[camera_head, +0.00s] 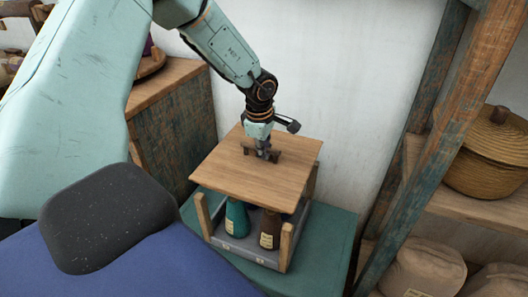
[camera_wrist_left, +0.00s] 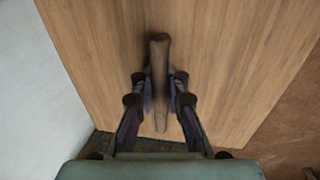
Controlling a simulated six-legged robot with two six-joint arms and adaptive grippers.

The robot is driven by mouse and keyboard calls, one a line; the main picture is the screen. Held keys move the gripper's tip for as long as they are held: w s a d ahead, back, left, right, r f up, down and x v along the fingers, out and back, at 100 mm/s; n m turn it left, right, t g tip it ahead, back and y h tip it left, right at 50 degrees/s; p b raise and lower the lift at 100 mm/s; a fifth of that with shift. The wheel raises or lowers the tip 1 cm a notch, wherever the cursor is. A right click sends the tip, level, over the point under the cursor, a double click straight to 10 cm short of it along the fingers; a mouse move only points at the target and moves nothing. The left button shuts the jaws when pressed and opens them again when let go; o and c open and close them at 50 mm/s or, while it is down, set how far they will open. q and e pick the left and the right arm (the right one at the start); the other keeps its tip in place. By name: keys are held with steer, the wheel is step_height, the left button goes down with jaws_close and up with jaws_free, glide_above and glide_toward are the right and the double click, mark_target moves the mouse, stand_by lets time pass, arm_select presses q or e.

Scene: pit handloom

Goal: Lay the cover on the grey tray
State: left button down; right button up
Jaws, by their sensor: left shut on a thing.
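The cover (camera_head: 232,178) is a square light-brown wooden board with a small dark handle on top. My left gripper (camera_head: 264,152) comes down from above and is shut on that handle (camera_wrist_left: 160,60), with the cover hanging roughly level. The grey tray (camera_head: 245,247) is below the cover, with wooden posts at its corners. It holds a teal cone (camera_head: 237,218) and a brown cone (camera_head: 269,229), their tops hidden by the cover. The cover is over the posts; I cannot tell whether it touches them. My right gripper is not in view.
The tray stands on a green-topped stand (camera_head: 325,245) with some bare room at its right. A wooden cabinet (camera_head: 175,115) is at the left, near the cover. A slanted wooden beam (camera_head: 440,150) and shelves with a lidded basket (camera_head: 490,155) are at the right. A white wall is behind.

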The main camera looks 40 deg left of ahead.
mark_target(264, 162)
arm_select(q)
steer(key=shift+w+f, duration=0.1)
steer(key=shift+f, duration=0.1)
steer(key=shift+a+f+b, duration=0.1)
steer(key=shift+f+b, duration=0.95)
steer(key=shift+b, duration=0.05)
steer(key=shift+f+b, duration=1.1)
steer(key=shift+f, duration=0.3)
steer(key=shift+f+b, duration=0.3)
steer(key=shift+f, duration=0.35)
steer(key=shift+r, duration=0.1)
